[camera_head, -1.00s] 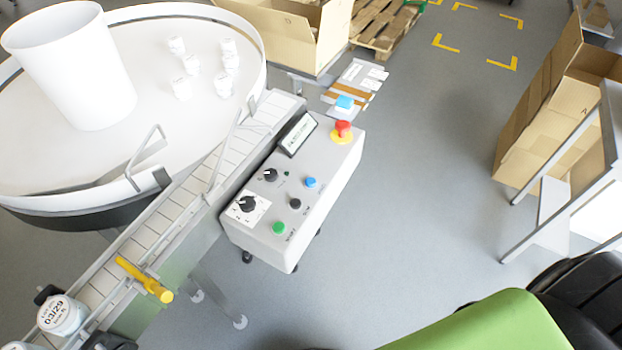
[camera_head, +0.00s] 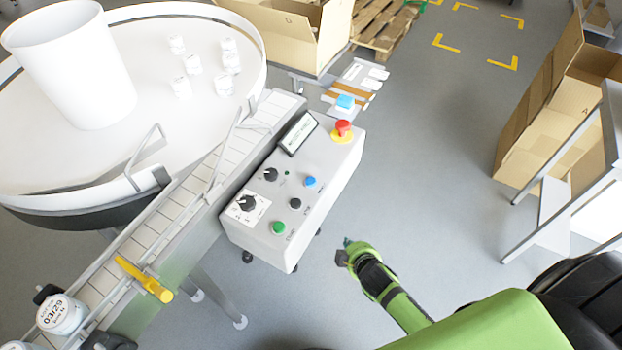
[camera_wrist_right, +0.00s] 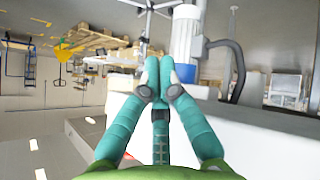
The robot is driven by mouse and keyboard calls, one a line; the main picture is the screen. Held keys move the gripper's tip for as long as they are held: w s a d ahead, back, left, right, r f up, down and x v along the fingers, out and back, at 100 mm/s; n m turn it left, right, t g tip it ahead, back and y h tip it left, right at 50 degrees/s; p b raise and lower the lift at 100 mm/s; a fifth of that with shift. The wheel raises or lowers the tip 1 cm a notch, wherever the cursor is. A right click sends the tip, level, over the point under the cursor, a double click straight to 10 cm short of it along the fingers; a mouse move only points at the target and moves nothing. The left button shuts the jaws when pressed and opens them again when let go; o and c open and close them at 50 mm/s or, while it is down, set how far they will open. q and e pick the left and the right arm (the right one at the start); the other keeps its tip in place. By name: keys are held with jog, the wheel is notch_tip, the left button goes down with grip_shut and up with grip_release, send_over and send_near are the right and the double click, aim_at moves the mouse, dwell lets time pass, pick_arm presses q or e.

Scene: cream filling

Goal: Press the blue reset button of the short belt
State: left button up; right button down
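The blue button (camera_head: 310,181) sits on the sloped top of a white control box (camera_head: 338,185) beside the short conveyor belt (camera_head: 178,218). A green button (camera_head: 278,227), a black button (camera_head: 295,203), two black knobs and a red emergency stop (camera_head: 343,128) are on the same panel. My right gripper (camera_head: 344,246) is in front and to the right of the box, apart from it, over the floor in the head view. In the right wrist view its teal fingers (camera_wrist_right: 155,68) meet at the tips with nothing visible between them. My left gripper is not in view.
A round white table (camera_head: 120,170) with small white jars stands left. A yellow-handled part (camera_head: 145,279) crosses the belt. Another blue-topped item (camera_head: 345,103) is behind the box. Cardboard boxes (camera_head: 560,125) stand right. The floor between is clear.

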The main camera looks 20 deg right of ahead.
jog(key=w+a+r+n+t+y, duration=0.1)
jog(key=w+r+n+t, duration=0.2)
jog(key=r, duration=0.7)
jog(key=w+r+n+t, duration=0.25)
jog(key=w+r, duration=0.25)
jog(key=r, duration=0.5)
jog(key=w+a+r+n+t+y, duration=0.15)
jog(key=w+r+t, duration=0.25)
jog(key=r, duration=0.6)
jog(key=s+a+r+n+g+y, duration=0.1)
jog(key=a+r+n+g+y, duration=0.4)
jog(key=n, duration=0.8)
jog(key=s+a+r+n+g+y, duration=0.1)
jog(key=a+r+n+g+y, duration=0.2)
jog(key=a+n+y, duration=0.7)
jog(key=d+f+n+g+h, duration=0.2)
jog(key=d+f+n+h, duration=0.1)
jog(key=d+n+h, duration=0.1)
jog(key=w+d+f+n+g+h, duration=0.1)
jog(key=d+f+n+g+h, duration=0.1)
jog(key=d+h, duration=0.4)
notch_tip(320, 180, down, 2)
jog(key=shift+d+f+n, duration=0.1)
jog(key=shift+d+n, duration=0.65)
jog(key=shift+n, duration=0.15)
jog(key=shift+f, duration=0.15)
